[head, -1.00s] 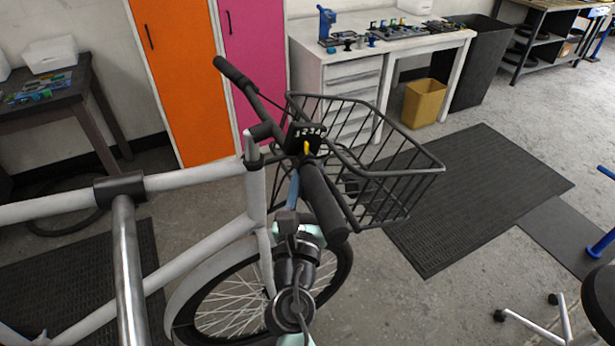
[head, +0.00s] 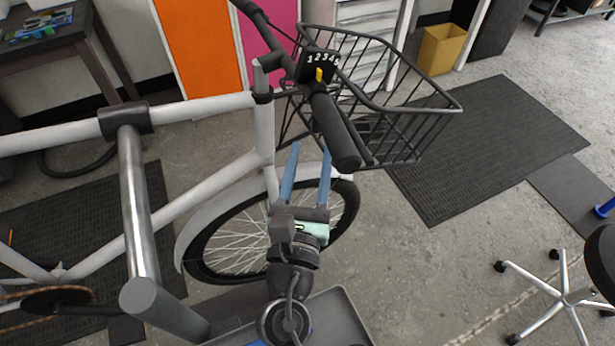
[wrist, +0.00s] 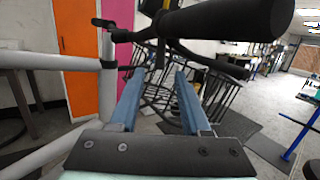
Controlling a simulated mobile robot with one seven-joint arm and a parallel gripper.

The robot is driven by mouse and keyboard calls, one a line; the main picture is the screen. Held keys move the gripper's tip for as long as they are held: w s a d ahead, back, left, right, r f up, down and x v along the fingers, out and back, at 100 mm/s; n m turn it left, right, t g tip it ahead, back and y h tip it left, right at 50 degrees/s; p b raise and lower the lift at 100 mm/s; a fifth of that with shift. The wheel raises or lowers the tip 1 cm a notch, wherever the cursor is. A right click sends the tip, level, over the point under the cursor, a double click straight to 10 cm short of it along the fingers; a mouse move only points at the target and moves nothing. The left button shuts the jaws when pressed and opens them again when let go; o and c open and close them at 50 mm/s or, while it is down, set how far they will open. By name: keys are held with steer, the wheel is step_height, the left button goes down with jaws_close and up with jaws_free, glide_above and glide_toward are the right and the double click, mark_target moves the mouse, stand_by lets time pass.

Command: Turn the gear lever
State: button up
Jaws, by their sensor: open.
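The gear lever (head: 319,75) is a small yellow piece on a black shifter plate (head: 318,64) with white numbers, mounted on the handlebar. It sits just inboard of the near black grip (head: 337,134). My gripper (head: 311,164) has two blue fingers, open and empty, below and to the left of the grip, apart from the lever. In the wrist view the open fingers (wrist: 155,92) point toward the basket, with the black handlebar grip (wrist: 222,20) above them.
A black wire basket (head: 395,100) sits right of the handlebar. The white bike frame (head: 215,188) and front wheel (head: 225,240) are close on the left of my arm. A stool (head: 565,297) stands at the right. Floor between is clear.

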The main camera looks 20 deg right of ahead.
steer(key=shift+b+v, duration=0.3)
steer(key=shift+v, duration=1.2)
steer(key=shift+c, duration=0.2)
